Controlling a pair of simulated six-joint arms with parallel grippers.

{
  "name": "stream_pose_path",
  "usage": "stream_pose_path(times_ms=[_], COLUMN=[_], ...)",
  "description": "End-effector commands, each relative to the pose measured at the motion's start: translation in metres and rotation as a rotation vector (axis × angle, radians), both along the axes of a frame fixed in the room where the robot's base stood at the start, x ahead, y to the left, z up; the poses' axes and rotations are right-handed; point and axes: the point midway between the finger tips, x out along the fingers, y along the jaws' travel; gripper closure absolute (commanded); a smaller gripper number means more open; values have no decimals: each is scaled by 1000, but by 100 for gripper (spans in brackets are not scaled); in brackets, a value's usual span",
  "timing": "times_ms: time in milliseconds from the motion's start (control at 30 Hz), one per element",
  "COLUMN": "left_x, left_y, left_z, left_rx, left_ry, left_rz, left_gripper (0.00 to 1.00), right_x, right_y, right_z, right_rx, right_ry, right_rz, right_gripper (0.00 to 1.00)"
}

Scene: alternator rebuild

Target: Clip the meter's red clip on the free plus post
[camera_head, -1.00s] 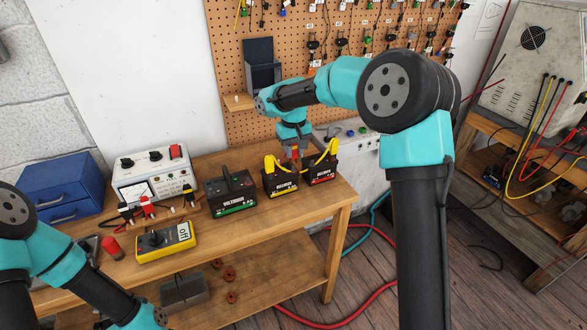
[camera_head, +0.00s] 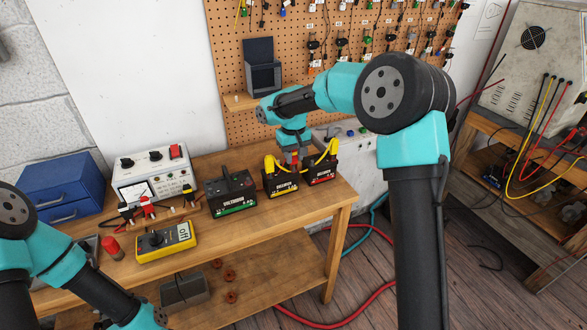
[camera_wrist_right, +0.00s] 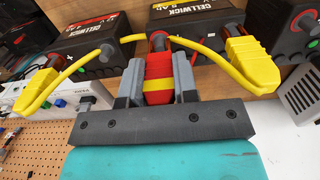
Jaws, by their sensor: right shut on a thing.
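The yellow-labelled battery (camera_head: 283,184) and the red-labelled battery (camera_head: 322,171) stand side by side. A yellow lead (camera_wrist_right: 215,56) with yellow clips arches between them. The yellow meter (camera_head: 166,242) lies on the bench. My left gripper is out of view.
A black and green battery unit (camera_head: 231,196) stands left of the batteries. A white dial instrument (camera_head: 149,172), red and black clips (camera_head: 148,206), a red cylinder (camera_head: 111,247) and blue drawers (camera_head: 62,186) fill the left side. The front right bench top (camera_head: 300,205) is clear.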

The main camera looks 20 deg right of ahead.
Motion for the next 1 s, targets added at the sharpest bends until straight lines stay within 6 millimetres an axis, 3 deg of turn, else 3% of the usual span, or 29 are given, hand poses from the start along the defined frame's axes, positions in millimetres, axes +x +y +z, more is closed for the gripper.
stream_pose_path(times_ms=[167, 200, 500, 767, 1000], left_x=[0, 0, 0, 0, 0], left_y=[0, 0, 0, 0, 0], left_z=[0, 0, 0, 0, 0], left_rx=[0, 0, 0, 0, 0], left_ry=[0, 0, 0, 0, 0], left_rz=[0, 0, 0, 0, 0], left_gripper=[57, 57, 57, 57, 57], right_x=[0, 0, 0, 0, 0], right_y=[0, 0, 0, 0, 1], right_z=[0, 0, 0, 1, 23], right_rx=[0, 0, 0, 0, 1], right_ry=[0, 0, 0, 0, -1], right_rz=[0, 0, 0, 0, 1], right_gripper=[84, 72, 43, 43, 43])
